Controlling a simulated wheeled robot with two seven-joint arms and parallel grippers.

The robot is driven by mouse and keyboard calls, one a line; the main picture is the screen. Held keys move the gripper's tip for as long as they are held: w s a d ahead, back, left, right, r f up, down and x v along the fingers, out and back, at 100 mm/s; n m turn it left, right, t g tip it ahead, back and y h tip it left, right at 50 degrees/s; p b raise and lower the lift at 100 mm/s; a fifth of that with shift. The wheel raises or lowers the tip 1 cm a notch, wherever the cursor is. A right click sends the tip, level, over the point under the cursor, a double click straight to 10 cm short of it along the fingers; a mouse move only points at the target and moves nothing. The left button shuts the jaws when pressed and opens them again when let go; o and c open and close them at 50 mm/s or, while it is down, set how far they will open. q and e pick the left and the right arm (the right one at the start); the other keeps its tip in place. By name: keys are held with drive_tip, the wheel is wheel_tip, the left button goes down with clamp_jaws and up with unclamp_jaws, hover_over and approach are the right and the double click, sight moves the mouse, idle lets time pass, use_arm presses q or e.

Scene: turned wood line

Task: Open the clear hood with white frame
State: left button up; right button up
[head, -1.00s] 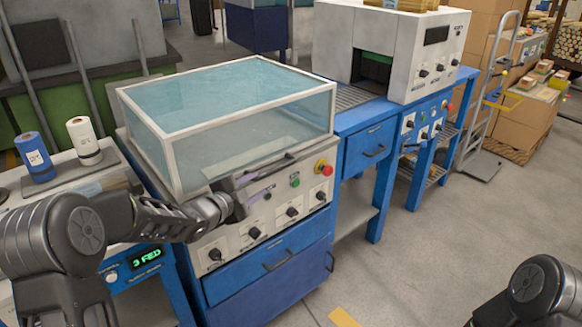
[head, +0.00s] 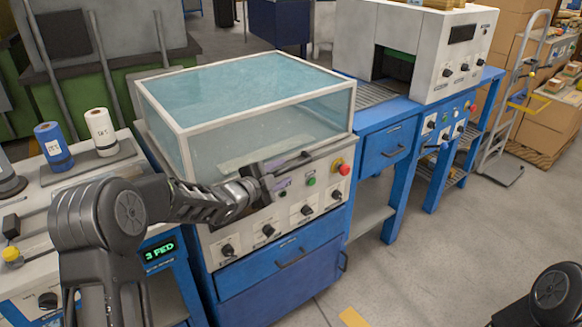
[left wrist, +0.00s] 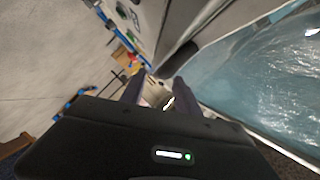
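The clear hood with a white frame (head: 240,100) is down on the blue machine's top in the head view. Its glassy panel (left wrist: 262,82) fills the right of the left wrist view. A dark bar handle (head: 298,160) runs along the hood's lower front edge; its dark end (left wrist: 178,60) shows just beyond my fingers in the wrist view. My left gripper (head: 272,181) is at the handle's left end. In the wrist view its two fingers (left wrist: 158,90) stand apart with a gap between them. I cannot tell if they touch the handle. My right gripper is out of view.
The front panel below has knobs (head: 268,230), a green button and a red emergency button (head: 344,168). A blue and a white roll (head: 101,131) stand on the left bench. A white box machine (head: 440,50) stands at the right, and the floor in front is clear.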

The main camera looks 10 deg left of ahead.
sight(286, 170)
use_arm(q)
drive_tip(key=x, duration=0.5)
drive_tip(key=shift+p, duration=0.3)
clamp_jaws()
drive_tip(key=shift+r, duration=0.1)
idle(1.0)
